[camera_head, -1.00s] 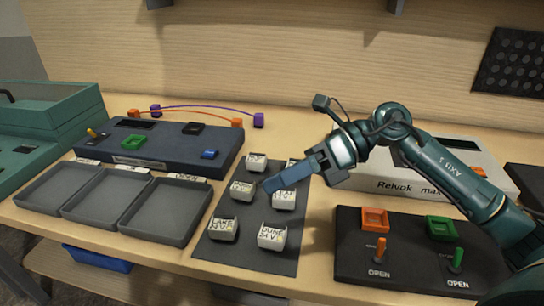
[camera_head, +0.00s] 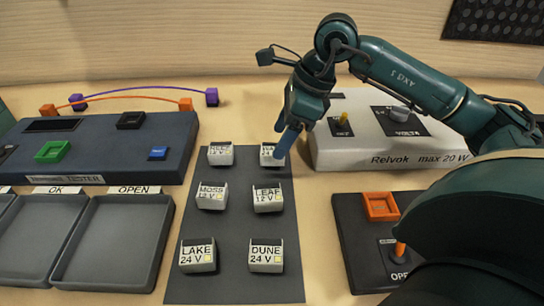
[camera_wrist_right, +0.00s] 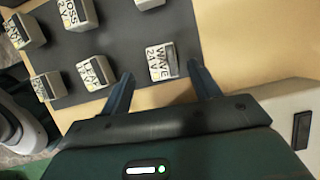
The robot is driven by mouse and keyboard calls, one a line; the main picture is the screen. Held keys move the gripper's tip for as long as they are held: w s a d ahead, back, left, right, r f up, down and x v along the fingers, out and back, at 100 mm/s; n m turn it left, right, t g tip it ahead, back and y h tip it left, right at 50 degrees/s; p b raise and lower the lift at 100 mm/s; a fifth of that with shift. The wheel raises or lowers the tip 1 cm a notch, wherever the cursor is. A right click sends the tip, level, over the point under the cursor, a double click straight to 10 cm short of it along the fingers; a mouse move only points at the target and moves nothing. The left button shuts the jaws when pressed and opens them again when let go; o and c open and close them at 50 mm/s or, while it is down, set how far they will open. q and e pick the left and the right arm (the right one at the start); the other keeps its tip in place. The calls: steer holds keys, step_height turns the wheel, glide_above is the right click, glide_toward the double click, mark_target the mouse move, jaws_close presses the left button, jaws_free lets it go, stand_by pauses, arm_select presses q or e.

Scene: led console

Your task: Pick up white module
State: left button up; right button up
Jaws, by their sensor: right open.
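Several white modules with printed labels stand on a dark grey mat (camera_head: 235,240). My right gripper (camera_head: 283,142) is open over the far right module (camera_head: 268,159), whose label is partly hidden by a finger. In the right wrist view this module (camera_wrist_right: 160,61) reads WAVE 24 V and sits between the two fingertips (camera_wrist_right: 160,70), not gripped. The others are MOSS 12 V (camera_head: 211,196), LEAF 12 V (camera_head: 268,199), LAKE 24 V (camera_head: 197,256), DUNE 24 V (camera_head: 266,257) and a far left one (camera_head: 220,154) too small to read surely. My left gripper is out of view.
A dark tester box (camera_head: 100,150) and grey trays (camera_head: 115,240) lie left of the mat. A white Relvok supply box (camera_head: 345,155) stands close to the right of my gripper. A dark switch panel (camera_head: 362,262) is at front right. Orange and purple leads lie at the back.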

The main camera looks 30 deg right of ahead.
steer(key=shift+x, duration=3)
steer(key=shift+d, duration=0.2)
steer(key=shift+c, duration=0.4)
steer(key=shift+w, duration=0.1)
steer(key=c, duration=1)
